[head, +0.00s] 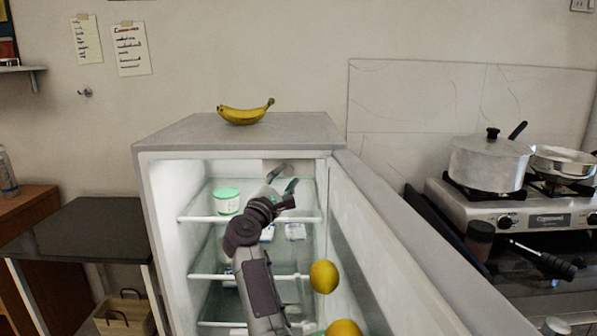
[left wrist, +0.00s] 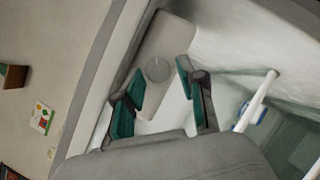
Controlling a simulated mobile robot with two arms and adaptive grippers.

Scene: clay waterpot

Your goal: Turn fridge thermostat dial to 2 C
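The thermostat dial (left wrist: 158,69) is a small round grey knob on a pale panel (left wrist: 165,42) inside the fridge, seen in the left wrist view. Its marks are too faint to read. My left gripper (left wrist: 161,72) is open, its green-padded fingers on either side of the dial in the picture; I cannot tell whether they touch it. In the head view my left gripper (head: 283,178) reaches into the top of the open fridge (head: 167,215), at the upper back right of the interior, and the dial cannot be made out there. My right gripper is not in view.
The open fridge door (head: 400,255) stands right of my arm, with lemons (head: 324,276) near it. A green-lidded jar (head: 227,200) sits on the top shelf, left of my gripper. Bananas (head: 245,114) lie on the fridge top. A stove (head: 520,212) stands to the right.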

